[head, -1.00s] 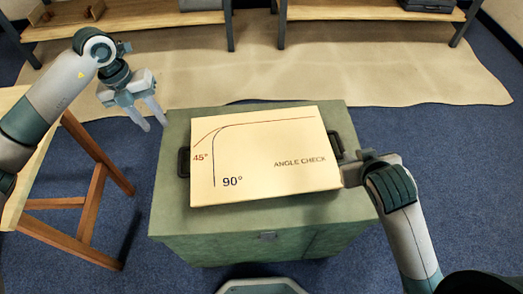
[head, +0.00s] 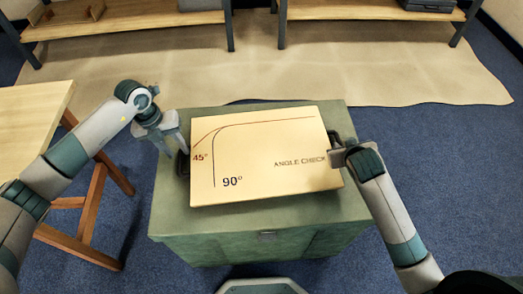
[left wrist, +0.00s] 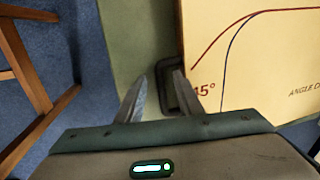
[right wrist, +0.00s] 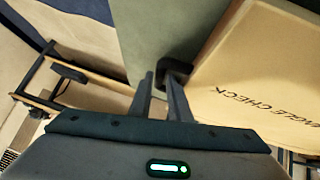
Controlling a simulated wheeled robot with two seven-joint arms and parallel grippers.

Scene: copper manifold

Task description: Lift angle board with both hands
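The angle board (head: 265,160) is a cream panel marked 45°, 90° and ANGLE CHECK. It lies flat on a green cabinet (head: 250,225), with a dark handle on each short side. My left gripper (head: 172,152) is open and empty, at the left handle (head: 183,163). My right gripper (head: 336,157) is at the right handle (head: 334,138). In the right wrist view its fingers (right wrist: 158,76) stand narrowly apart at the handle (right wrist: 176,72); whether they grip it is unclear.
A wooden table (head: 35,115) stands at the left. Shelves (head: 130,22) run along the back, behind a beige mat (head: 270,65). Blue carpet (head: 430,150) lies clear to the right of the cabinet.

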